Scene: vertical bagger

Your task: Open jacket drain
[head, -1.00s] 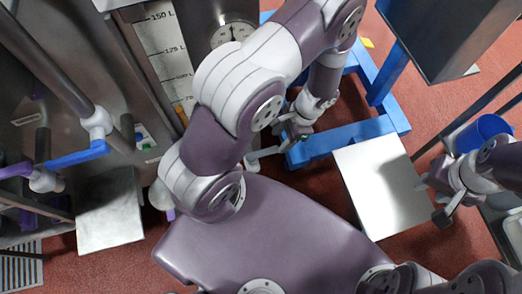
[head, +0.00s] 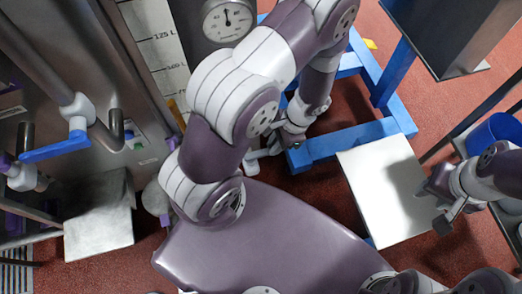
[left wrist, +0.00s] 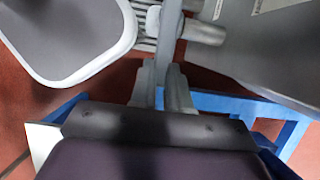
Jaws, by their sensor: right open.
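My left gripper (head: 277,146) is low beside the vessel, partly behind my own arm. The left wrist view shows its fingers (left wrist: 163,92) close together on either side of a grey lever bar (left wrist: 170,45), shut on it. The light lever end (head: 250,165) also shows in the head view. Beyond the fingers a ribbed fitting and a grey pipe (left wrist: 203,32) join the lever. Which part is the jacket drain's valve body is hard to tell. My right gripper (head: 440,200) is open and empty at the right, over the red floor.
The steel vessel has a litre scale (head: 158,40) and a dial gauge (head: 228,18). A blue-handled valve (head: 55,147) and pipes are at the left. A blue frame (head: 345,142) and a white plate (head: 388,190) lie right of my left gripper. A blue bucket (head: 492,133) stands far right.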

